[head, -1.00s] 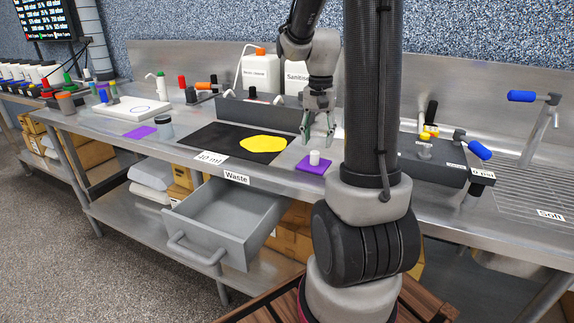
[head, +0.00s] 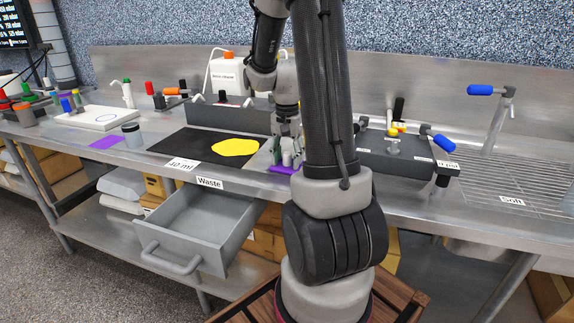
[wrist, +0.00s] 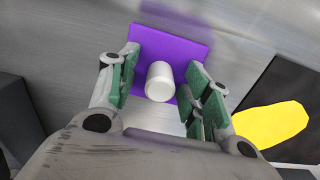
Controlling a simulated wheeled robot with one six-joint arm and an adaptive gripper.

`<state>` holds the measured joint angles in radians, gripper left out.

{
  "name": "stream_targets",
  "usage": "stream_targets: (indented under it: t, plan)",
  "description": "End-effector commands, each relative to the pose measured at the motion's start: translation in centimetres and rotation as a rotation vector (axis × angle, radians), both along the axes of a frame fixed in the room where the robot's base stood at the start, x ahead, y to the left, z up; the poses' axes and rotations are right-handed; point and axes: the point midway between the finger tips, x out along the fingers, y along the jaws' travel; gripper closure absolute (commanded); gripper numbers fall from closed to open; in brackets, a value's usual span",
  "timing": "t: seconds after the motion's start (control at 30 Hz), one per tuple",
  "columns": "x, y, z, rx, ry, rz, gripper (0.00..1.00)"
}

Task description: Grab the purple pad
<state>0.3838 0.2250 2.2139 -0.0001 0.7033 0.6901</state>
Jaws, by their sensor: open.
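A square purple pad (wrist: 180,45) lies on the metal counter, with a small white cylinder (wrist: 160,81) standing on it in the wrist view. My gripper (wrist: 163,72) is open above the pad, its green-lined fingers on either side of the white cylinder with gaps to both. In the head view my gripper (head: 287,155) is low over this pad (head: 279,169), and mostly hides it and the cylinder. A second, bare purple pad (head: 107,142) lies farther left on the counter.
A black mat (head: 175,147) with a yellow patch (head: 236,147) lies left of my gripper. A grey-lidded jar (head: 132,136) stands beyond it. A dark valve block (head: 385,160) is to the right. The Waste drawer (head: 205,232) hangs open below the counter.

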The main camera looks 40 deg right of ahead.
Motion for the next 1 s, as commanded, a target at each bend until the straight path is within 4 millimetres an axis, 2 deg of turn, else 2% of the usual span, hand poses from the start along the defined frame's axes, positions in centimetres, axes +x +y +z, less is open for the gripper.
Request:
stream_targets:
  t: [0.1,0.37,0.7,0.83,1.0]
  plan:
    - [0.0,0.0,0.0,0.0,0.0,0.0,0.53]
    - [0.0,0.0,0.0,0.0,0.0,0.0,1.0]
    - [0.1,0.0,0.5,-0.001,-0.003,0.0,1.0]
    - [0.1,0.0,2.6,-0.002,-0.005,0.0,1.0]
    - [0.1,0.0,6.4,-0.002,-0.006,0.0,1.0]
